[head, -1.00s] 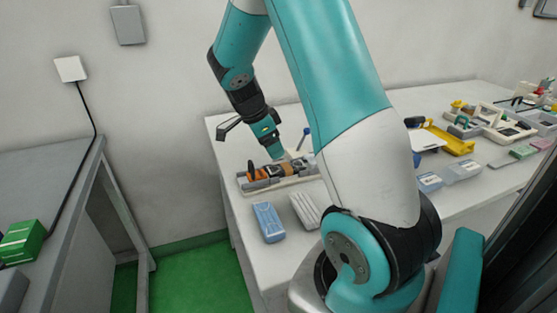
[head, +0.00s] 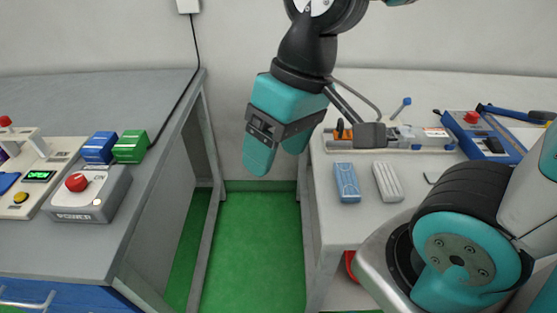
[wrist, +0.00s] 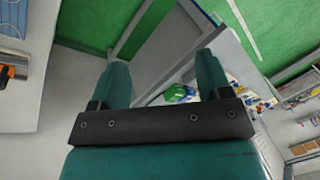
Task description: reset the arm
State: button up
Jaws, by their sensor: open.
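My gripper (head: 277,160) hangs over the gap between the two benches in the head view, fingers pointing down. It is teal with a dark band across it. In the wrist view my gripper (wrist: 162,82) shows its two teal fingers apart with nothing between them. No object touches it. My arm rises from the base at the right and passes out of the top of the head view.
The left bench (head: 70,240) carries a grey power box (head: 90,195) with a red button, plus blue and green blocks. The right bench (head: 330,225) carries a fixture (head: 385,138), a blue pack (head: 346,182) and a white pack (head: 387,182). Green floor (head: 255,240) lies between.

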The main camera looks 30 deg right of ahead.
jog(key=s+n, duration=0.1)
jog(key=s+a+n, duration=0.2)
jog(key=shift+s+a+r+y, duration=0.1)
jog(key=shift+s+r+y, duration=0.2)
jog(key=shift+y, duration=0.1)
jog(key=shift+r+p, duration=0.85)
